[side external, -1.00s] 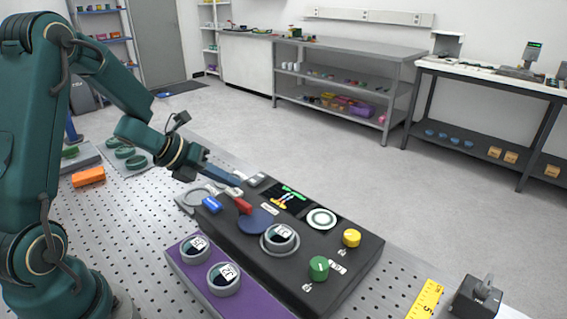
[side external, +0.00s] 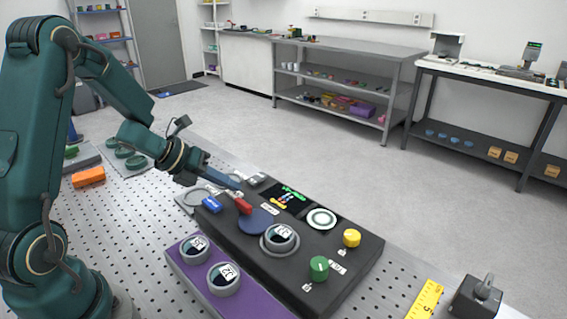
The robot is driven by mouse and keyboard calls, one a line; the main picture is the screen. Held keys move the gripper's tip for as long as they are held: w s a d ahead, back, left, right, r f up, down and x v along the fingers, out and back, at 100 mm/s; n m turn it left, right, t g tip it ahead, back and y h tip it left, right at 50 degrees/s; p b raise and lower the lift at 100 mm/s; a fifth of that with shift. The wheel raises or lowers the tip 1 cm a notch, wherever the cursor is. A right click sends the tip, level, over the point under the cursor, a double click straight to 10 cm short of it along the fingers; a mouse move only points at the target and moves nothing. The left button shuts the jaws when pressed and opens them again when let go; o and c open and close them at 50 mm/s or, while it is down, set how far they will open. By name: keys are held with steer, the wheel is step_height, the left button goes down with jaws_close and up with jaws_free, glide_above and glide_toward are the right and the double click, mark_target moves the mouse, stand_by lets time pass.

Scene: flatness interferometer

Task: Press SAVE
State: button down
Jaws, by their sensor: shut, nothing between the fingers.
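The dark instrument panel (side external: 300,268) lies on the perforated table, with a small screen, dials and knobs on top. My gripper (side external: 238,185) is shut and empty. It is low over the panel's far left end, close to a small light button (side external: 227,194). I cannot tell if the fingertips touch anything. I cannot read a SAVE label at this size. A red part (side external: 243,205) and a blue part (side external: 211,203) sit just in front of the fingertips. A grey block (side external: 257,179) is just right of them.
A yellow knob (side external: 351,237) and a green knob (side external: 319,266) stand up at the panel's right end. A purple block (side external: 195,279) with two round gauges lies in front. A yellow tape (side external: 425,299) and a dark switch box (side external: 476,297) are at the right.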

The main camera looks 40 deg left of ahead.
mark_target(230, 194)
steer(key=shift+r, duration=0.9)
steer(key=shift+r, duration=2.5)
